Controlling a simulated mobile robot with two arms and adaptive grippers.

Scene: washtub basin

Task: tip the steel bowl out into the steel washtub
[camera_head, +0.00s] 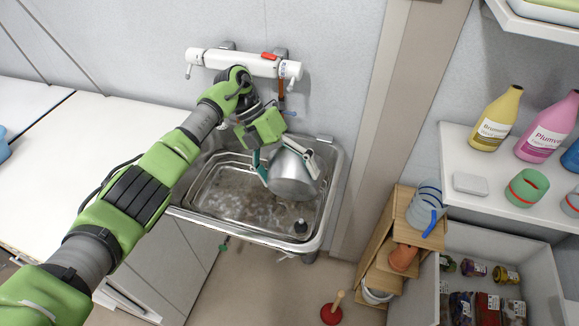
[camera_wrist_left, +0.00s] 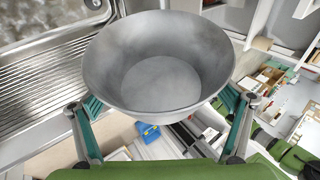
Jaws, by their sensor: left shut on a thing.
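My left gripper (camera_head: 284,160) is shut on the steel bowl (camera_head: 291,180) and holds it above the steel washtub (camera_head: 262,237). The bowl is tilted, with its outer side towards the head view and its mouth turned away. In the left wrist view the bowl (camera_wrist_left: 160,82) faces the camera between both fingers of the gripper (camera_wrist_left: 162,103). Its inside looks bare, with no contents visible. The washtub's ribbed steel (camera_wrist_left: 38,95) shows at the left there. The tub floor looks wet or cloudy, partly hidden by the bowl and arm. My right gripper is not in view.
A dark stopper-like piece (camera_head: 300,228) sits in the tub's near right corner. A wooden step shelf (camera_head: 392,262), a plunger (camera_head: 332,310) and a bottle shelf (camera_head: 470,160) are to the right. White counter lies left.

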